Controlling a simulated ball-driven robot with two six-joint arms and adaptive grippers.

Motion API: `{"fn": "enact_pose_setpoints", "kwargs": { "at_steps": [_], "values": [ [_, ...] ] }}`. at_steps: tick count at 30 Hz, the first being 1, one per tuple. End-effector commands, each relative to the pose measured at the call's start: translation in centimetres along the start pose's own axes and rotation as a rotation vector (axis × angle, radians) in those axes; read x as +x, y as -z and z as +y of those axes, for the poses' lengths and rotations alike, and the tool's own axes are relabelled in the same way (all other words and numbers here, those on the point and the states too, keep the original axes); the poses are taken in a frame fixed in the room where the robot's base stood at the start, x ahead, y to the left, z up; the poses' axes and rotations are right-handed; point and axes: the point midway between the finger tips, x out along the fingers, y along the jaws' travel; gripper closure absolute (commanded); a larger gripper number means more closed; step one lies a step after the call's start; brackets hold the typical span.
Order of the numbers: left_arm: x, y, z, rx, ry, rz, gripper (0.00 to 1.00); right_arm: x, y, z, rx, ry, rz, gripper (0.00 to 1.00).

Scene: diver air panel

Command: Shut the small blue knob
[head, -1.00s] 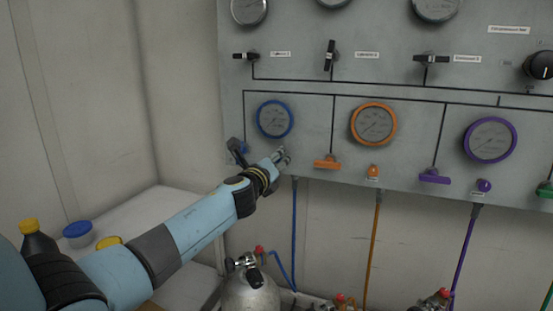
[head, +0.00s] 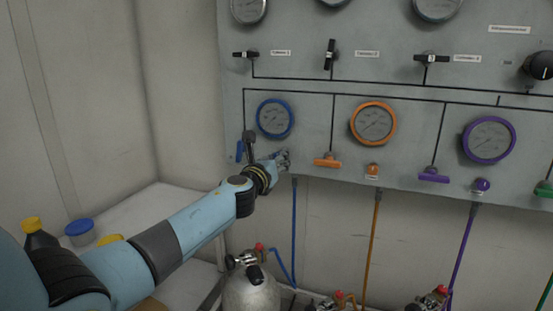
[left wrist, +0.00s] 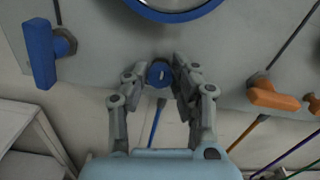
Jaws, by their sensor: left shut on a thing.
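The small blue knob (left wrist: 159,74) is on the panel below the blue-rimmed gauge, in the middle of the left wrist view. It shows a small pale mark on its face. My left gripper (left wrist: 160,80) has its fingers on both sides of the knob and is shut on it. In the head view my left gripper (head: 284,160) is at the panel's lower edge and hides the knob. The blue-rimmed gauge (head: 274,119) is just above. A blue lever handle (left wrist: 41,53) is to the left of the knob, pointing up and down. My right gripper is not in view.
An orange lever (head: 327,161) and an orange knob (head: 373,170) are to the right on the panel. A blue hose (head: 294,230) hangs below the blue knob. A grey cylinder (head: 250,292) stands on the floor. Jars with blue (head: 79,228) and yellow lids stand at the left.

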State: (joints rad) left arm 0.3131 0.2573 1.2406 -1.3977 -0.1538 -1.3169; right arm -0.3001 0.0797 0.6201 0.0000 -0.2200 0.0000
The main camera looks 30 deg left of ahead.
Motion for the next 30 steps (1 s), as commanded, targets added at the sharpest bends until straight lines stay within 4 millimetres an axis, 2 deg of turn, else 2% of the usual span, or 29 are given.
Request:
{"fn": "enact_pose_setpoints", "kwargs": {
  "at_steps": [8, 9, 14, 23, 26, 30],
  "values": [
    [-0.1, 0.4, 0.0, 0.001, 0.0, 0.007, 1.0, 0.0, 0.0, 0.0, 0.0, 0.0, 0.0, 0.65],
    [-0.1, 0.4, 0.0, 0.001, 0.0, 0.007, 0.72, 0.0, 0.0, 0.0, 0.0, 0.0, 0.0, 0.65],
    [-0.1, 0.3, 0.0, 0.0, 0.0, 0.005, 0.52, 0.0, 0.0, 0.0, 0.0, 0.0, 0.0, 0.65],
    [-0.2, 0.1, 0.0, 0.0, 0.0, 0.002, 0.52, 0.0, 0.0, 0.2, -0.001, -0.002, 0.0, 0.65],
    [-1.0, 0.2, 0.0, 0.0, 0.0, 0.001, 0.52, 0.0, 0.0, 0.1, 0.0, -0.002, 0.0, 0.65],
    [-3.3, 0.3, 0.0, -0.001, 0.001, 0.004, 0.52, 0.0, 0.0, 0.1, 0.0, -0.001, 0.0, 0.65]
  ]
}}
